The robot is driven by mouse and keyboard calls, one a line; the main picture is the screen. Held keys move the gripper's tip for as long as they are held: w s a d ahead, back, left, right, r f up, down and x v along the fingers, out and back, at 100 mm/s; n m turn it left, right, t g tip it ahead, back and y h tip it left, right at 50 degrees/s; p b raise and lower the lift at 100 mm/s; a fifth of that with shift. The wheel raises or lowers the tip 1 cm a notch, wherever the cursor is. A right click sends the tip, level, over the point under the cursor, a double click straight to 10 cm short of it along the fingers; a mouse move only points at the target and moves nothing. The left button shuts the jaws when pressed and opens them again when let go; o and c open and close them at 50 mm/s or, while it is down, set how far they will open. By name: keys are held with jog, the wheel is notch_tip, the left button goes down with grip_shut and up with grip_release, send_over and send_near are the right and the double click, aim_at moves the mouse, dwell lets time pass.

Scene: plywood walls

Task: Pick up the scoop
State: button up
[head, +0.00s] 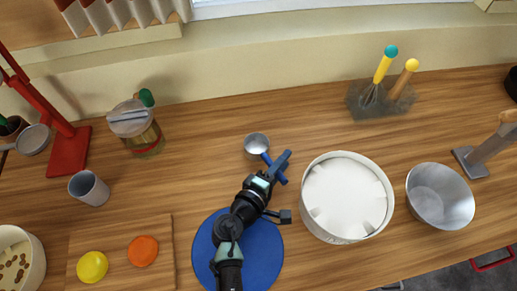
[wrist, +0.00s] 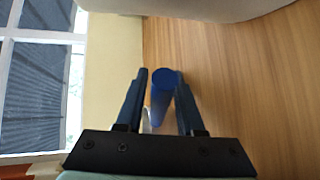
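The scoop is a small round metal cup (head: 257,144) with a blue handle. In the head view its cup rests near the middle of the wooden counter, and the handle runs down to the right, partly hidden by my gripper (head: 282,164). In the wrist view the blue handle (wrist: 162,85) stands end-on between the two fingers of my gripper (wrist: 162,75). The fingers are apart on either side of it, with a thin gap visible on the left. Contact on the right side is hard to tell. Most of the cup is hidden in the wrist view.
A large white pot (head: 347,197) stands close right of my gripper, with a metal bowl (head: 440,196) beyond. A blue round mat (head: 262,250) lies under my arm. A jar (head: 143,135) and grey cup (head: 89,188) stand left. The counter behind the scoop is clear.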

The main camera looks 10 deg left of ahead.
grip_shut()
